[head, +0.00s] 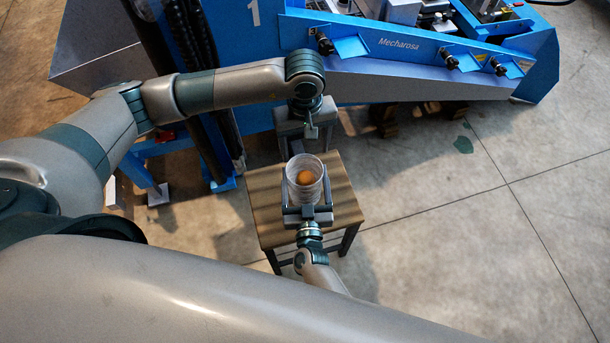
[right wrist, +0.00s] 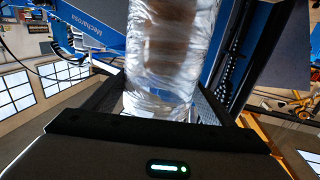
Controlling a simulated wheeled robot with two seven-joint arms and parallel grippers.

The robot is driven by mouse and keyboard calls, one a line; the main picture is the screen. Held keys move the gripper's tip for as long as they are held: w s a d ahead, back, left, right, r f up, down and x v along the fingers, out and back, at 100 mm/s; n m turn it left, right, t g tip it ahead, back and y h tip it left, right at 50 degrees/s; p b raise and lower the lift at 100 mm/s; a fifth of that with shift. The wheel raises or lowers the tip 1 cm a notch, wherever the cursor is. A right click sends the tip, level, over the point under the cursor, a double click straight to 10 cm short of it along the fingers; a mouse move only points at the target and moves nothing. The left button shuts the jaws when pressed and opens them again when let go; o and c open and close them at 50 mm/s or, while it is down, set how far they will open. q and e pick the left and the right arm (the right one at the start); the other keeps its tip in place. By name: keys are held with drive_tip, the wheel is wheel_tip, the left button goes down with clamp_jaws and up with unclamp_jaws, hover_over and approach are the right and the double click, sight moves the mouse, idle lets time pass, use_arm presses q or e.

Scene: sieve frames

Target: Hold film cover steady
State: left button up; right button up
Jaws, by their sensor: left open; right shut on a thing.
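A round container wrapped in clear crinkled film (head: 304,168) is above the small wooden table, with something orange-brown visible at its top. In the right wrist view the film cover (right wrist: 160,75) looks like a wrinkled, shiny, upright cylinder. My right gripper (head: 306,192) comes from the near side, with one finger on each side of the wrapped container, and is shut on it. My left gripper (head: 311,130) is open and empty, just beyond the container and apart from it. I cannot tell whether the container's base touches the table.
The wooden table (head: 265,215) has bare top around the container. The concrete floor (head: 480,230) on the right is clear.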

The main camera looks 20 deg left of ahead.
idle(0.4)
drive_tip(key=o, duration=1.9)
drive_tip(key=v, duration=1.2)
